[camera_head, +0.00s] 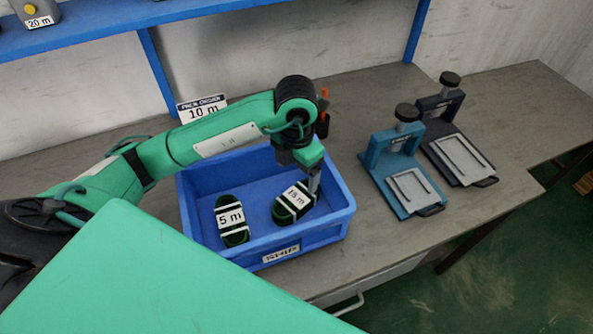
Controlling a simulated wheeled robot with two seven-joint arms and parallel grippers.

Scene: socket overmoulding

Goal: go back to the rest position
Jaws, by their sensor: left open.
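My left arm reaches in from the left, and my left gripper (314,184) points down inside the right part of the blue box. The gripper is open, at the right end of the coil labelled 15 m (291,203); I cannot tell whether it touches the coil. A second dark green coil, labelled 5 m (231,221), lies to the left in the same box. The blue box (321,235) has a SHIP label on its front and stands on the grey bench. My right gripper is not in view.
A 10 m sign (202,108) stands behind my left arm. A teal press-like fixture (393,166) and a dark one (449,133) stand right of the box. A blue shelf (100,22) crosses the upper left. The bench (357,222) between box and fixtures is clear.

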